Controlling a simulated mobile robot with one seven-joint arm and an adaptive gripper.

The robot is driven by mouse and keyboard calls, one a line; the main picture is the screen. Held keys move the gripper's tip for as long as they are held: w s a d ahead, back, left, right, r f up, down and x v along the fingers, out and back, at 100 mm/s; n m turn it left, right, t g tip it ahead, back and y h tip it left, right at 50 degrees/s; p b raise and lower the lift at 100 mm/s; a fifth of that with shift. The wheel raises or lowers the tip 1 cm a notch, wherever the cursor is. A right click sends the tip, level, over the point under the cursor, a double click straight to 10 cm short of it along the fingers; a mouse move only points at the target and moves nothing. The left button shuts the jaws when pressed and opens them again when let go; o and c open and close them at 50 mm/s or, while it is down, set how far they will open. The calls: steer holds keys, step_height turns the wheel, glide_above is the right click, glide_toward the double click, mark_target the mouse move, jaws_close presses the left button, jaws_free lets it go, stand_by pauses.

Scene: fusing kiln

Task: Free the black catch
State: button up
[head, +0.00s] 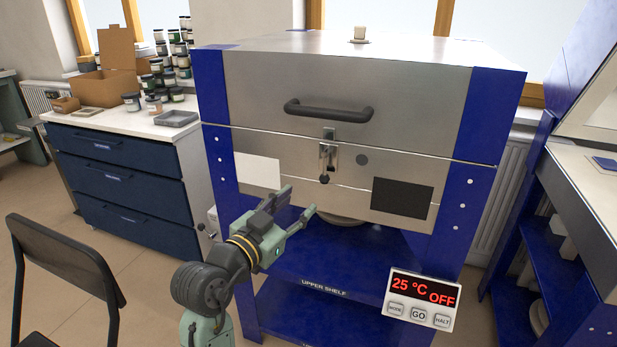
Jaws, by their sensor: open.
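The kiln (410,105) has a steel body with blue corner posts, and its lid is down. The black catch (325,178) is at the middle of the kiln front, below the seam, with a dark knob at its lower end and a metal plate (329,133) above it. It appears to hang straight down; whether it is hooked cannot be told. My gripper (300,203) is open and empty, in front of the kiln, below and a little left of the catch. It is apart from the catch. A dark bar handle (329,110) sits on the lid above.
A control panel (423,300) reading 25 °C OFF is at the lower right. The upper shelf (340,270) lies under the kiln body. A blue drawer cabinet (125,180) stands left, a black chair (65,270) at front left, and a blue-framed bench (575,210) right.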

mark_target(321, 182)
steer(key=p+x, duration=0.3)
steer(key=x, duration=0.6)
steer(key=shift+d+r, duration=0.1)
steer(key=shift+d, duration=0.05)
steer(key=shift+w+d, duration=0.25)
steer(key=shift+w, duration=0.25)
steer(key=shift+c, duration=0.5)
jaws_close()
